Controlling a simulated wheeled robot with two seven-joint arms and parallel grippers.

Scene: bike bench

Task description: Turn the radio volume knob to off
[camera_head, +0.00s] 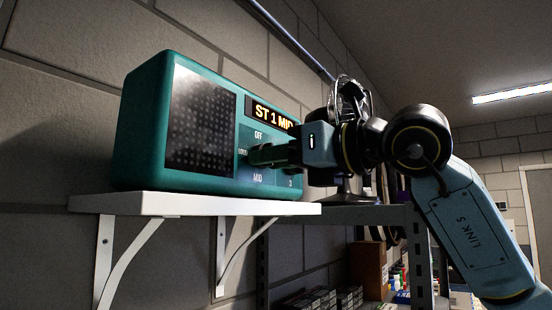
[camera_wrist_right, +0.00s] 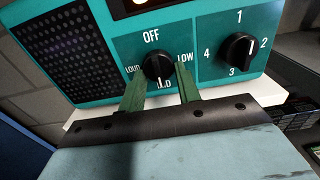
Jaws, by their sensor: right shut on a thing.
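The teal radio (camera_head: 150,130) stands on a white wall shelf, its display (camera_head: 272,114) reading "ST 1 MID". The black volume knob (camera_wrist_right: 157,66) shows in the right wrist view, with OFF above it, LOUD at left, LOW at right and MID below. Its white mark seems to point down toward MID. My right gripper (camera_wrist_right: 160,76) has its green fingers on either side of this knob, shut on it. In the head view the right gripper (camera_head: 256,154) reaches in from the right and hides the knob. My left gripper is not in view.
A second black knob (camera_wrist_right: 237,50), numbered 1 to 4, sits just right of the volume knob. The white shelf (camera_head: 190,204) lies close below the radio. A metal rack (camera_head: 340,214) with boxes stands at the lower right.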

